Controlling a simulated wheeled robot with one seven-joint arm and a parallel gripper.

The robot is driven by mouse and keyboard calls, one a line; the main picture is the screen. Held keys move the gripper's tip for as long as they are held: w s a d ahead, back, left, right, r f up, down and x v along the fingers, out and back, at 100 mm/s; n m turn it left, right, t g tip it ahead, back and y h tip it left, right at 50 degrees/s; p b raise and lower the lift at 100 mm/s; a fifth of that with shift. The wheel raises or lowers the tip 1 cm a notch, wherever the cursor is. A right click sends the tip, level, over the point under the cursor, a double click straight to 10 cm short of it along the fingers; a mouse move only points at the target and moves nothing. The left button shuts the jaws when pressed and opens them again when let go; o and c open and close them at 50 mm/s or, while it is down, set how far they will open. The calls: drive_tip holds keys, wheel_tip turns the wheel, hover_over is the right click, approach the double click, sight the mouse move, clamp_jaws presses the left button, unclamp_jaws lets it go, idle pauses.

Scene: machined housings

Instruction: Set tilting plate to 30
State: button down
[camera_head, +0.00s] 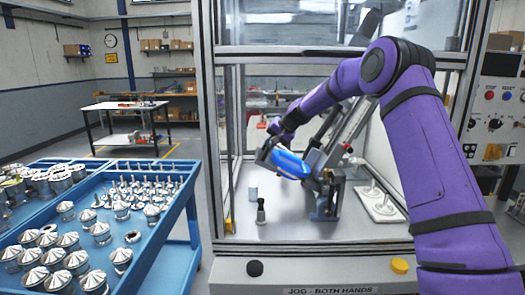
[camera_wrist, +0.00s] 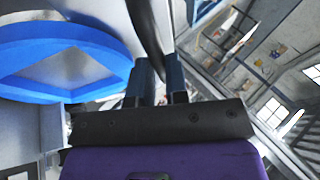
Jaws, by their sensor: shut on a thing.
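The tilting plate (camera_head: 290,164) is a blue, rounded disc held at a slant on a grey and blue stand (camera_head: 327,195) inside the machine enclosure. In the wrist view the blue plate (camera_wrist: 112,62) fills the upper left, with a square-edged opening in it. My gripper (camera_head: 268,146) is at the plate's upper left edge. In the wrist view my gripper (camera_wrist: 161,72) has its two fingers closed around a dark, thin, curved part (camera_wrist: 147,25) beside the plate. I cannot read any angle scale.
A white pegged base (camera_head: 382,208) is at right. Metal frame posts (camera_head: 212,150) border the opening. A blue trolley (camera_head: 170,222) with metal parts is outside, left.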

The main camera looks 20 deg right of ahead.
drive_tip(key=shift+s+d+r+y, duration=0.25)
drive_tip(key=shift+d+r+y, duration=0.15)
drive_tip(key=shift+d+r, duration=0.4)
drive_tip(key=shift+d, duration=0.1)
drive_tip(key=c, duration=1.1)
unclamp_jaws()
drive_tip(key=shift+s+d+r, duration=0.1)
drive_tip(key=shift+r, duration=0.05)
